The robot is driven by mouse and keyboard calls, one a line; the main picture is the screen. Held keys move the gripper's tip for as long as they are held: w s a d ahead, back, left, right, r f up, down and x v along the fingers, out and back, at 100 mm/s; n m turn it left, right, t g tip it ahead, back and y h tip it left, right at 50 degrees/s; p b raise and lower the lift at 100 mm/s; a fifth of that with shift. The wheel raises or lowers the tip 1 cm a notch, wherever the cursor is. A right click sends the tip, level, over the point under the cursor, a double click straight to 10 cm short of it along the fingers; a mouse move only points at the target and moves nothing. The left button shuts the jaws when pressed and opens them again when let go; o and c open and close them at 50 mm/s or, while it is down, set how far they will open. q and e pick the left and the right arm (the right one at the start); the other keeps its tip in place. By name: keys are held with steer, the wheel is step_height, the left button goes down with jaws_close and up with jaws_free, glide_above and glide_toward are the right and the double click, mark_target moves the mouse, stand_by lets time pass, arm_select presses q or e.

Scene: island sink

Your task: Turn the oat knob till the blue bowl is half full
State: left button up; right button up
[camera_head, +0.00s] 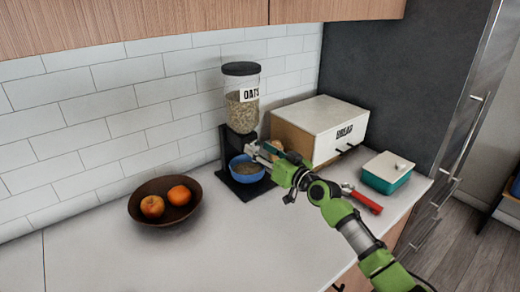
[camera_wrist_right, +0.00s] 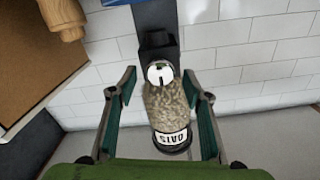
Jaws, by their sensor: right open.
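The oat dispenser (camera_head: 242,112) has a black lid, a clear container of oats labelled OATS, and a black stand. The blue bowl (camera_head: 237,178) sits on its base under the outlet, with some tan oats inside; the gripper partly covers it, so I cannot tell the level exactly. My right gripper (camera_head: 262,151) is at the dispenser's front. In the right wrist view, which is upside down, the round white knob (camera_wrist_right: 160,74) appears between the open fingers (camera_wrist_right: 159,84), with a gap on both sides. In the head view the knob is hidden or too small to make out.
A BREAD box (camera_head: 322,112) stands right of the dispenser, close to my right arm. A teal container (camera_head: 386,178) and a red-handled tool (camera_head: 366,202) lie further right. The front counter is clear.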

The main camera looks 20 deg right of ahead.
steer(key=shift+w+a, duration=0.15)
steer(key=shift+w, duration=0.15)
steer(key=c, duration=1.1)
steer(key=m, duration=0.5)
steer(key=shift+m, duration=0.3)
steer(key=m+p, duration=0.1)
steer(key=m, duration=0.5)
steer(key=shift+f, duration=0.1)
